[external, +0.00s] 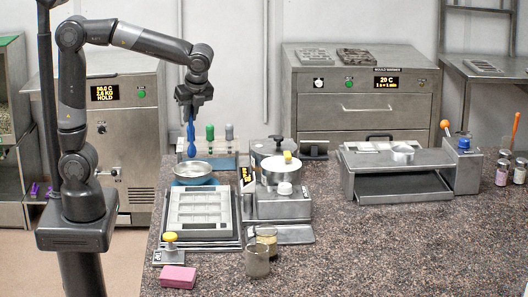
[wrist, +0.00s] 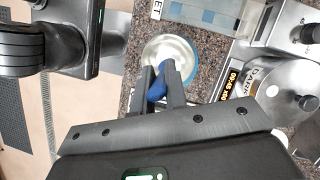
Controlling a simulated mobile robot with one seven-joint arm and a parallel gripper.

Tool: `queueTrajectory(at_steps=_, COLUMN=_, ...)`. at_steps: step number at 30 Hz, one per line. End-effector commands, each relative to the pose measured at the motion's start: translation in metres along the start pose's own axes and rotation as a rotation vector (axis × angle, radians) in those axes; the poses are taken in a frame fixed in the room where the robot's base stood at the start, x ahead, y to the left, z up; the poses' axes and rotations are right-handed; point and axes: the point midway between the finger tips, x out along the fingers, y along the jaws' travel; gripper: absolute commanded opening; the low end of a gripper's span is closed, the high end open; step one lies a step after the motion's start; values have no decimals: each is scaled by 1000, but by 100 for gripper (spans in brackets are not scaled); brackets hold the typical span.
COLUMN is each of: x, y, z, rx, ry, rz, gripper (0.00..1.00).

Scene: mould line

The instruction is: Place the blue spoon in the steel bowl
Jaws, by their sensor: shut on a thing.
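My gripper (external: 192,100) is shut on the blue spoon (external: 191,136) and holds it upright, handle up, above the steel bowl. The spoon's lower end is just above the bowl's opening in the external view. The steel bowl (external: 193,171) has a shiny inside and a blue outer side, and it stands on the counter. In the wrist view my gripper (wrist: 163,75) points down at the bowl (wrist: 168,46), with the blue spoon (wrist: 157,88) between its fingers. The fingers hide part of the spoon and of the bowl's near rim.
A rack (external: 212,146) with green and grey-handled tools stands behind the bowl. A pink block (external: 178,277) is near the front edge.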

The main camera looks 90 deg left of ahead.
Motion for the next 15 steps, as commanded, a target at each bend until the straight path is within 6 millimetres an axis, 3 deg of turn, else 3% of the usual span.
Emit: queueTrajectory(at_steps=15, x=57, y=0, z=-24, rx=3, ry=-1, rz=1, gripper=0)
